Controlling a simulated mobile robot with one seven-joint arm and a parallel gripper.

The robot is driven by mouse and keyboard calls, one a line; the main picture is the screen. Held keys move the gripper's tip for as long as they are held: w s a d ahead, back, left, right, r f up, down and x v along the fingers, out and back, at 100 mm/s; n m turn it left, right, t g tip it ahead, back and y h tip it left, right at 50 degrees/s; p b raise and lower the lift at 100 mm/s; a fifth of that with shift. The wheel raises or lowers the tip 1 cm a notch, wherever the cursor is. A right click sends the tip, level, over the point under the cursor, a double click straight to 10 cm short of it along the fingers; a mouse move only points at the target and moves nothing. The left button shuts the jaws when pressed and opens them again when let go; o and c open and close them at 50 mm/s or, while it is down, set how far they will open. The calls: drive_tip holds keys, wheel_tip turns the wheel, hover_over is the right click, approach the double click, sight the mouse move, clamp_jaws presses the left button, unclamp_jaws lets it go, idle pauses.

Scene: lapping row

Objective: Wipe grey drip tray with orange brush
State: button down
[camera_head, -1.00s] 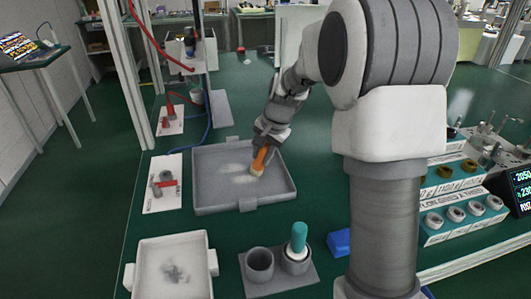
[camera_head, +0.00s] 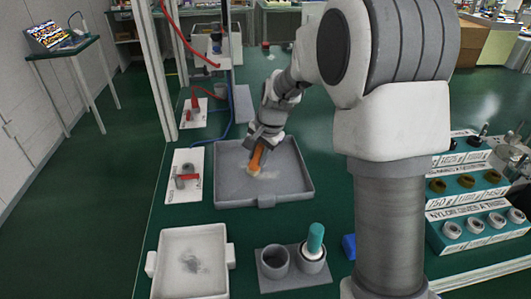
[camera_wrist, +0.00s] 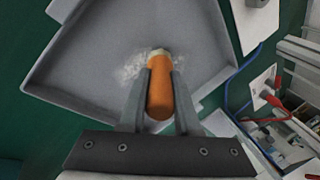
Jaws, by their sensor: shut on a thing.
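The grey drip tray (camera_head: 229,187) lies on the green bench, left of my arm in the head view. Its floor carries a pale, powdery patch around the brush. The tray (camera_wrist: 95,70) also fills much of the wrist view. My gripper (camera_head: 262,139) is shut on the orange brush (camera_head: 257,158) and holds it over the tray. In the wrist view the brush (camera_wrist: 160,95) sits between the two fingers, its pale bristle end at the whitish patch. The bristles look to be at the tray floor; exact contact is hard to tell.
A white tray (camera_head: 163,278) with a dark smudge stands in front. Beside it is a grey two-cup holder (camera_head: 289,283) with a teal-handled tool (camera_head: 315,238). White boards with red items (camera_head: 185,176) lie left of the drip tray. Labelled boxes (camera_head: 470,185) stand right.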

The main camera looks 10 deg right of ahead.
drive_tip(key=shift+a+p, duration=0.75)
drive_tip(key=shift+a, duration=1.2)
drive_tip(key=shift+s, duration=0.65)
drive_tip(key=shift+d+b, duration=0.8)
drive_tip(key=shift+d, duration=5.2)
wheel_tip(320, 180, up, 6)
drive_tip(key=p, duration=0.5)
drive_tip(key=shift+r, duration=0.15)
wheel_tip(320, 180, up, 3)
drive_tip(key=shift+f+p, duration=0.15)
drive_tip(key=shift+p, duration=1.05)
